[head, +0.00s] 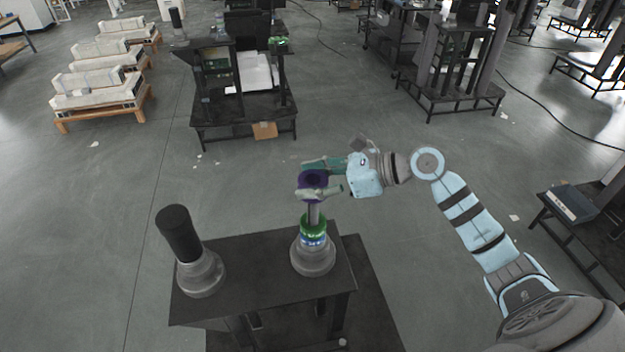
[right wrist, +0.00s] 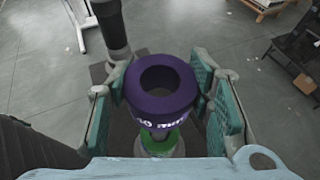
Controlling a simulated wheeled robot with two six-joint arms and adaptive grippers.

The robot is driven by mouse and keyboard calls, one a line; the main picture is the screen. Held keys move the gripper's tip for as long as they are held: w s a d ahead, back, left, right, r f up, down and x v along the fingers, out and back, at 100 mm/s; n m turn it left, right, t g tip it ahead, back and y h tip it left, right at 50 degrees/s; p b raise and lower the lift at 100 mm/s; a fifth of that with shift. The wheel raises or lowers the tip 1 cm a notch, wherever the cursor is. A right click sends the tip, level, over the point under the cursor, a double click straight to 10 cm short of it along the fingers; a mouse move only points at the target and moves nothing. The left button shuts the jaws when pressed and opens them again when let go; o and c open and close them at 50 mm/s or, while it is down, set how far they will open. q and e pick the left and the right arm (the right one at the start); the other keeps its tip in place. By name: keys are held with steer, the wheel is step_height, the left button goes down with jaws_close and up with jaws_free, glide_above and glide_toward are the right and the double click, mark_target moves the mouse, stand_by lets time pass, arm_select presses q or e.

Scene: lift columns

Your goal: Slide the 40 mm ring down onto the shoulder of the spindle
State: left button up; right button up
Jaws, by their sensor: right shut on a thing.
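A purple ring (head: 313,179) is held level between the fingers of my right gripper (head: 322,180). In the right wrist view the purple ring (right wrist: 160,92) has white lettering ending in "0 mm"; its first digit is unclear. The teal finger pads are on either side of it. The grey spindle (head: 314,214) stands upright below, on a wide round base. A green ring (head: 313,228) and a blue ring (head: 313,241) sit low around it. I cannot tell whether the spindle's tip is inside the purple ring. My left gripper is not in view.
The spindle stands on a dark table (head: 260,285). Left of it is a black cylinder (head: 179,234) on a grey round base (head: 201,277). Open floor surrounds the table. A cluttered dark bench (head: 243,106) stands beyond, and another table (head: 590,230) is at the right.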

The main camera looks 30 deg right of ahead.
steer(key=shift+r, duration=0.35)
steer(key=shift+s+a+r+t+h+b, duration=0.15)
steer(key=shift+s+r+t+b, duration=0.05)
steer(key=shift+s+b, duration=0.25)
steer(key=shift+s+a+r+t+h+b, duration=0.15)
steer(key=shift+s+r+t+b, duration=0.05)
steer(key=shift+s+b, duration=0.25)
steer(key=s+a+f+y+b, duration=0.1)
steer(key=s+a+f+b, duration=0.2)
steer(key=s, duration=0.4)
step_height(320, 180, up, 10)
steer(key=p, duration=0.5)
glide_above(313, 209)
steer(key=shift+g, duration=0.3)
steer(key=f, duration=0.6)
steer(key=w+f, duration=0.1)
steer(key=f, duration=0.2)
steer(key=shift+w+d, duration=0.1)
steer(key=shift+d, duration=0.25)
steer(key=shift+f+b, duration=1.25)
steer(key=shift+f, duration=0.05)
steer(key=f+b, duration=0.2)
steer(key=b, duration=0.1)
steer(key=shift+f, duration=1.9)
